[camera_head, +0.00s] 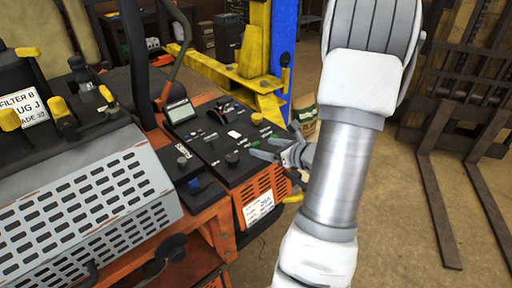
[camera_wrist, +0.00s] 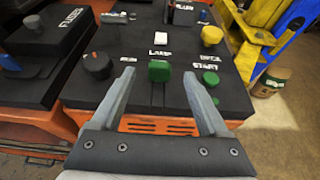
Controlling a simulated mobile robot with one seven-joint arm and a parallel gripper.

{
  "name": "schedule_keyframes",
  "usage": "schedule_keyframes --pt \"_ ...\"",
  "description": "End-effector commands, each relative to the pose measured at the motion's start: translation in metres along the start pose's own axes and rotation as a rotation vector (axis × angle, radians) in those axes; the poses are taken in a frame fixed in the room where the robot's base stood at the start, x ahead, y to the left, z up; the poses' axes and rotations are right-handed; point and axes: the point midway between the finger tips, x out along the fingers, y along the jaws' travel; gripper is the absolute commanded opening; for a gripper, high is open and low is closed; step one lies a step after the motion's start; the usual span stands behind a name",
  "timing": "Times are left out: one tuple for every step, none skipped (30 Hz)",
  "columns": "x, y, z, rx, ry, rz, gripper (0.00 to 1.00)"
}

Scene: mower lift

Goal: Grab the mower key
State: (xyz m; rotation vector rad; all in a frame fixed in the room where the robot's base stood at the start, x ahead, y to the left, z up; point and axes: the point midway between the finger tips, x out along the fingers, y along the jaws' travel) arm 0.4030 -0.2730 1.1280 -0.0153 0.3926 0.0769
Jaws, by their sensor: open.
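The mower's black control panel (camera_head: 205,140) carries several knobs and switches. A second green knob (camera_wrist: 210,78) is by the "START" label, right of the right fingertip. I cannot tell for certain which part is the mower key. In the head view my gripper (camera_head: 269,149) is at the panel's right edge, partly hiding it.
The mower's orange body (camera_head: 262,188) is below the panel. A yellow and blue lift post (camera_head: 284,50) stands behind. Dark forks (camera_head: 437,190) are at right, over open floor.

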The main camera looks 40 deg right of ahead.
Motion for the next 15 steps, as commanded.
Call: schedule_keyframes --pt "0.005 0.001 0.001 0.001 0.000 0.002 0.78" --pt "0.009 0.001 0.002 0.001 0.000 0.002 0.78" --pt "0.015 0.001 0.002 0.001 0.000 0.004 0.78" --pt "0.019 0.001 0.003 0.002 0.000 0.003 0.78" --pt "0.023 0.001 0.003 0.001 0.000 0.004 0.78" --pt "0.029 0.001 0.003 0.002 0.001 0.003 0.78" --pt "0.034 0.001 0.002 0.000 0.001 0.003 0.78" --pt "0.037 0.001 0.002 0.000 0.000 0.004 0.78" --pt "0.042 0.001 0.002 0.001 0.000 0.002 0.78" --pt "0.044 0.001 0.002 0.000 -0.001 0.002 0.78" --pt "0.046 0.000 0.002 0.000 -0.001 0.002 0.78" --pt "0.047 0.000 0.002 0.000 -0.001 0.001 0.78" --pt "0.048 0.000 0.002 0.000 0.000 0.001 0.78" --pt "0.048 0.000 0.002 0.000 0.000 0.000 0.78" --pt "0.048 0.000 0.001 0.000 0.000 0.000 0.78"
